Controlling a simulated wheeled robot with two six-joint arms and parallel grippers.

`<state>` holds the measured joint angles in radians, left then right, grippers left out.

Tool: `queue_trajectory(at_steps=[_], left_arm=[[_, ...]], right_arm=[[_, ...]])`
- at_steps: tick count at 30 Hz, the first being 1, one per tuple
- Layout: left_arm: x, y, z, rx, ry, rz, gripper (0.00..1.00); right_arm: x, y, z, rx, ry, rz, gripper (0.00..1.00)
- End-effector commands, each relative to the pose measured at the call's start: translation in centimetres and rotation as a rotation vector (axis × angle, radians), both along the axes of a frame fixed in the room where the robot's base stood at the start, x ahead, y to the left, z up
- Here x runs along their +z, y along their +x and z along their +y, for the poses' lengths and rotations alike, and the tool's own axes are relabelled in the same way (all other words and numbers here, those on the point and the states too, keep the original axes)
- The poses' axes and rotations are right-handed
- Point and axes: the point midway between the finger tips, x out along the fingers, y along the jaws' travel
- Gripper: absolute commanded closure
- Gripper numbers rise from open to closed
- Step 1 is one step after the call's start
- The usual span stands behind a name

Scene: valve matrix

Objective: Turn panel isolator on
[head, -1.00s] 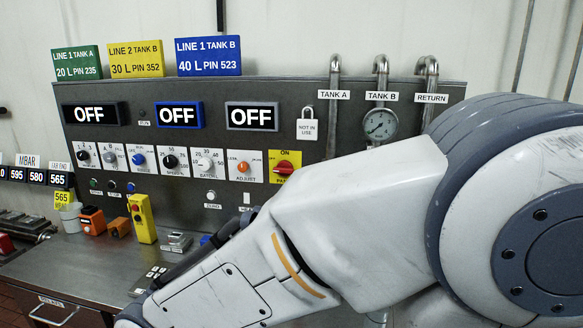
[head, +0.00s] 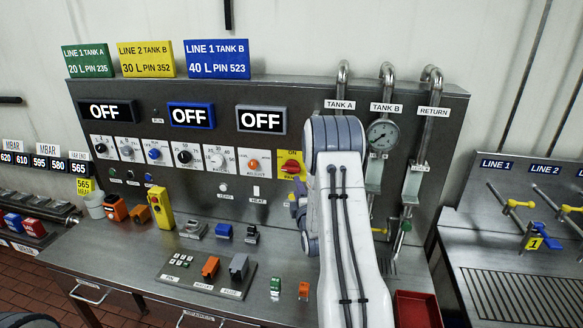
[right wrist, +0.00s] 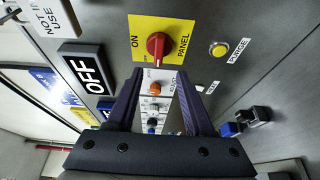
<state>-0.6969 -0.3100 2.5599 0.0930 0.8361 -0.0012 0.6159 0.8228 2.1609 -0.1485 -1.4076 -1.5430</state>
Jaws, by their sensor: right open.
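The panel isolator is a red rotary knob (head: 291,166) on a yellow plate marked ON and PANEL, at the right of the control row. In the right wrist view, the red knob (right wrist: 157,47) is just beyond the fingertips, its handle crosswise to the line from ON to PANEL. My right gripper (right wrist: 157,76) is open and empty, with fingers apart and the knob roughly ahead of the gap. In the head view, the right gripper (head: 299,199) is partly hidden by its arm, just below the yellow plate. My left gripper is not in view.
Three displays read OFF, including the right one (head: 261,119). An orange adjust knob (head: 253,164) sits left of the isolator, and a yellow purge button (right wrist: 218,50) is nearby. The bench below holds several small devices and a red tray (head: 417,310).

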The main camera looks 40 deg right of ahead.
Motion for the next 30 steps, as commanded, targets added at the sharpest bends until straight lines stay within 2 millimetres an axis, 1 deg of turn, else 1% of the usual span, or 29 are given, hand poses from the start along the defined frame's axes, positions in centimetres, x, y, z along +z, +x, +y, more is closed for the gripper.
queue_trajectory(at_steps=[2, 5, 12, 18, 24, 30], left_arm=[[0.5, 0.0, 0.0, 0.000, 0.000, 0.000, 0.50], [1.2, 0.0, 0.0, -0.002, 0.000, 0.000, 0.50], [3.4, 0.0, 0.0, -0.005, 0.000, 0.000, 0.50], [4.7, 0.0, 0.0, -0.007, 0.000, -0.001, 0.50], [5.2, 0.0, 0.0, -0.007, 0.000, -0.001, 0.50], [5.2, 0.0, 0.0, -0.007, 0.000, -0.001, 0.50]], right_arm=[[0.3, 0.3, -0.5, -0.003, -0.012, -0.005, 0.47], [0.4, 1.5, -0.9, -0.002, -0.012, -0.005, 0.47], [0.5, 5.2, -2.8, -0.001, -0.009, -0.006, 0.47], [0.3, 7.7, -4.0, -0.001, -0.008, -0.004, 0.47], [0.2, 9.0, -4.6, -0.001, -0.008, -0.005, 0.47], [0.1, 9.2, -4.8, -0.002, -0.007, -0.004, 0.47]])
